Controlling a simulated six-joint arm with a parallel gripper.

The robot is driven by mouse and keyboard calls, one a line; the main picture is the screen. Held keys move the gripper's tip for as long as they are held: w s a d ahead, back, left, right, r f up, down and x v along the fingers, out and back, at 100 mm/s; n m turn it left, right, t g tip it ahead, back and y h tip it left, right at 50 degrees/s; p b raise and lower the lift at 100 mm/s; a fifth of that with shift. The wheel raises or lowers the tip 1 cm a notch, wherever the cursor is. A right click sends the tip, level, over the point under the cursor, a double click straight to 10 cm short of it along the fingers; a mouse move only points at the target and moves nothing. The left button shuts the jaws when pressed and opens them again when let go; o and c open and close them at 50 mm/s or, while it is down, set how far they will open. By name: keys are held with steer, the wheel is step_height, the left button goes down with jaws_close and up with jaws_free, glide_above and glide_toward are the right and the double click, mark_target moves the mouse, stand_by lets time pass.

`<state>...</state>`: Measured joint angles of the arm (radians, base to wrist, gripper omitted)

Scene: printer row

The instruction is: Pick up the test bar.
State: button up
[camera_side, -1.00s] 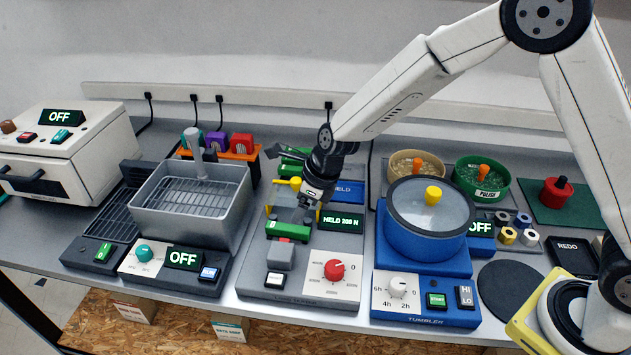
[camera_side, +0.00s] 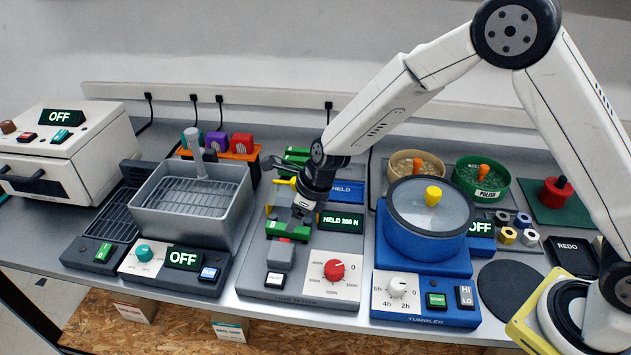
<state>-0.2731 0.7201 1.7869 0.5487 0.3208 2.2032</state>
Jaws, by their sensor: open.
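A green bar (camera_side: 276,229), which looks like the test bar, lies across the grey tester (camera_side: 321,291) in the middle of the bench. A small red part (camera_side: 285,240) shows at its front edge. My gripper (camera_side: 297,222) points down at the bar from above and behind, its fingers at the bar's middle. It is open. Its fingertips are small and dark here, and I cannot tell whether they touch the bar or straddle it.
The tester's display (camera_side: 342,221) reads "HELD 200 N"; its red knob (camera_side: 334,270) is in front. More green bars (camera_side: 296,153) lie behind my gripper. A grey basin (camera_side: 190,213) stands left, a blue tumbler (camera_side: 427,240) close on the right.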

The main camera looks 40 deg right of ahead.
steer(key=shift+x, duration=2.2)
steer(key=shift+f, duration=0.2)
jaws_close()
